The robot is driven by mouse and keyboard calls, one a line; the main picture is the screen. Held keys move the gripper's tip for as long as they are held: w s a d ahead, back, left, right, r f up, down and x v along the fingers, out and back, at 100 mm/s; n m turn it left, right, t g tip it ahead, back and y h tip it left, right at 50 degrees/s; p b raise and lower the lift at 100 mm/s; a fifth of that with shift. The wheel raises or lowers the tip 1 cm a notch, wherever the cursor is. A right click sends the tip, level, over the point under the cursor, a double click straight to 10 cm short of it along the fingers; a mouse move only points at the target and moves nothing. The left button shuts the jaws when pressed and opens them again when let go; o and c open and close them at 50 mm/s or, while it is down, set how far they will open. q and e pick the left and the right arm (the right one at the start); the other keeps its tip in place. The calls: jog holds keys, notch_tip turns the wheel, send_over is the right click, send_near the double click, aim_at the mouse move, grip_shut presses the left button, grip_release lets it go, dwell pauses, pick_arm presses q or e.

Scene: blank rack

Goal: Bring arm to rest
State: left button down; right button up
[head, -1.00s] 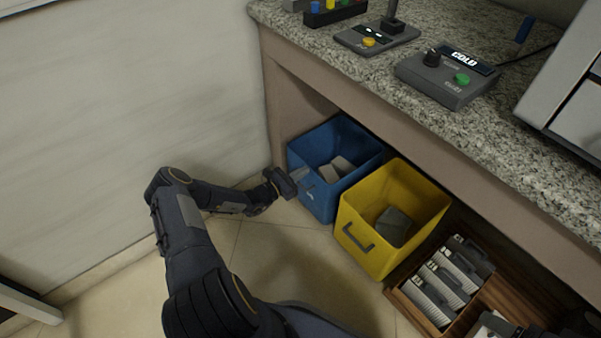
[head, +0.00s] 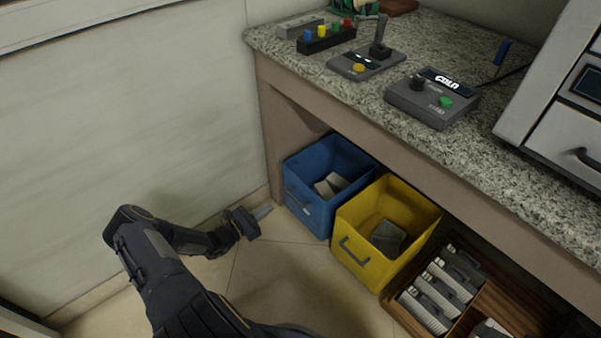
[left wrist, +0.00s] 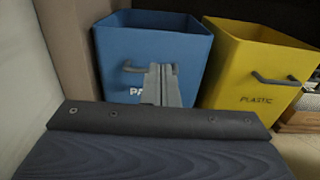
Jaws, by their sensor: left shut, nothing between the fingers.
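My left gripper (head: 262,211) is low over the tiled floor, left of the blue bin, and apart from it. It is shut with nothing in it. In the left wrist view its shut fingers (left wrist: 161,86) show in front of the blue bin's face and cover part of its lettering. My left arm (head: 165,250) is bent, with its elbow toward the left wall. My right gripper is not in view.
The blue bin (head: 303,205) holds pale pieces; the yellow bin (head: 365,263), lettered PLASTIC in the left wrist view (left wrist: 250,75), holds a grey piece. A wooden tray (head: 490,306) stands right. The granite counter (head: 365,95) overhangs them. A wall (head: 120,110) rises at left.

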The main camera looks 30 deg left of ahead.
pick_arm(q)
jog(key=s+d+r+m+g+h, duration=0.1)
jog(key=d+r+m+g, duration=0.4)
jog(key=r, duration=0.4)
jog(key=s+d+r+m+g+h, duration=0.1)
jog(key=d+r+m+g+h, duration=0.15)
jog(key=d+r+m, duration=0.4)
jog(key=s+d+r+m+g+h, duration=0.1)
jog(key=d+r+m+g, duration=0.2)
jog(key=r+m+g, duration=0.5)
jog(key=s+d+r+m+t+y, duration=0.2)
jog(key=s+r+m+y, duration=0.4)
jog(key=s, duration=0.6)
jog(key=s+d+r+m+t+y, duration=0.2)
jog(key=s+d+r+m+t, duration=0.15)
jog(key=s+r, duration=0.55)
notch_tip(320, 180, up, 32)
jog(key=s+g+p, duration=0.1)
jog(key=s+p, duration=0.1)
jog(key=p, duration=3.1)
jog(key=shift+a+m+p, duration=0.35)
jog(key=shift+m, duration=0.05)
